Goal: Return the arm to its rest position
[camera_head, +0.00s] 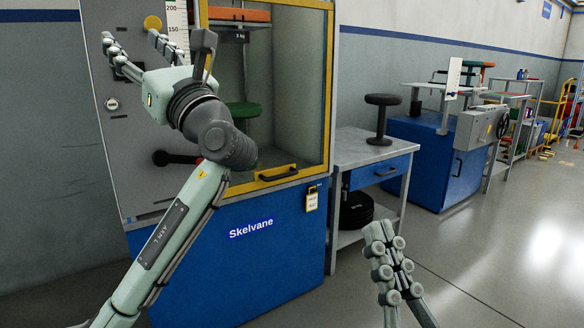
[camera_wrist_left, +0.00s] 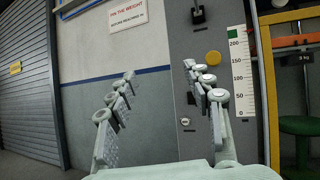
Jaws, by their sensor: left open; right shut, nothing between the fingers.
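My left arm comes in from the left in the head view and reaches up in front of the test machine. My left gripper (camera_head: 132,42) is open and empty, raised in front of the machine's grey side panel (camera_head: 120,160). In the left wrist view its fingers (camera_wrist_left: 160,105) are spread apart with nothing between them. My right gripper (camera_head: 390,260) is at the lower right of the head view, over the floor, with its fingers together and nothing held.
The blue Skelvane machine (camera_head: 285,250) has a yellow-framed window with a green stool seat (camera_head: 243,110) behind it. A grey table (camera_head: 372,146) bears a dark stool (camera_head: 382,112). Open floor (camera_head: 500,265) lies at the right.

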